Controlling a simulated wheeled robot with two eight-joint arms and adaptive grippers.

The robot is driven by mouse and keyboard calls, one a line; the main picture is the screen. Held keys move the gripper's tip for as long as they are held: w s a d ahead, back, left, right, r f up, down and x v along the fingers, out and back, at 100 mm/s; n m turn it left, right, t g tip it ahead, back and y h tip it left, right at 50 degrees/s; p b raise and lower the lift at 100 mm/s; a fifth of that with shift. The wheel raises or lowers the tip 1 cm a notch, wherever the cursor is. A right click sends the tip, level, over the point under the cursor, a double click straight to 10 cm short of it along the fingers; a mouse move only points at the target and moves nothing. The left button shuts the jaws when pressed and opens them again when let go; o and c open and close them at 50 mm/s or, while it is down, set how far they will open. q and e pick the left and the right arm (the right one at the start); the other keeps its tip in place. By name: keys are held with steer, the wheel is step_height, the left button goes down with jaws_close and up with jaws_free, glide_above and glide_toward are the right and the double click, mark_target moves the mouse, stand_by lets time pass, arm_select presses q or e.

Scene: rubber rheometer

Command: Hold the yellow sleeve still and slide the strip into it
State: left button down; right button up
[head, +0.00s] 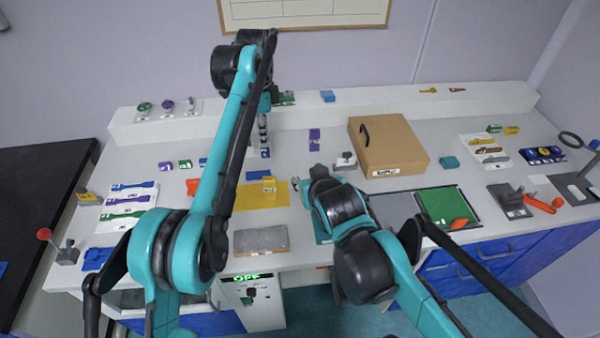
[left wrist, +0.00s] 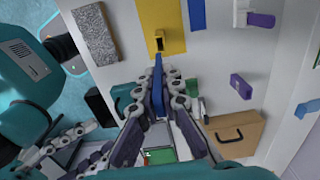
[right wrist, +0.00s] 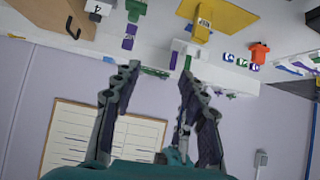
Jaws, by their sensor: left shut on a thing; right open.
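The yellow sleeve (head: 269,184) stands on a flat yellow mat (head: 245,197). It also shows in the left wrist view (left wrist: 174,42) and at the top of the right wrist view (right wrist: 202,24). My left gripper (head: 263,145) is shut on a narrow blue strip (left wrist: 158,88). In the left wrist view the strip's tip appears just below the sleeve; they look apart, but the height between them is unclear. My right gripper (right wrist: 158,68) is open with nothing between its fingers. In the head view it is partly hidden by my right wrist.
A grey block (head: 260,240) lies in front of the mat. A brown box (head: 388,147) stands at the back right. A tray with a green panel (head: 448,206) lies to the right. A purple block (head: 314,139) stands behind the mat. White cards with strips (head: 127,207) lie far left.

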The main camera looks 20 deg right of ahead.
steer(key=w+d+r+t+h, duration=0.1)
steer(key=w+d+r+t, duration=0.2)
steer(key=w+r, duration=0.4)
steer(key=w+d+r+t+h, duration=0.1)
steer(key=w+d+r+t, duration=0.3)
steer(key=w+r, duration=0.35)
arm_select(q)
steer(key=shift+w, duration=0.1)
arm_select(e)
steer(key=w+r+n+t+y, duration=0.3)
steer(key=w+r, duration=0.1)
steer(key=w, duration=0.1)
steer(key=n+g+y, duration=1.3)
steer(key=g+y, duration=0.1)
steer(key=g, duration=0.2)
glide_toward(270, 186)
steer(key=x, duration=0.7)
steer(key=w+f+x, duration=0.1)
steer(key=x, duration=0.2)
steer(key=shift+w+f, duration=0.1)
steer(key=shift+f, duration=0.05)
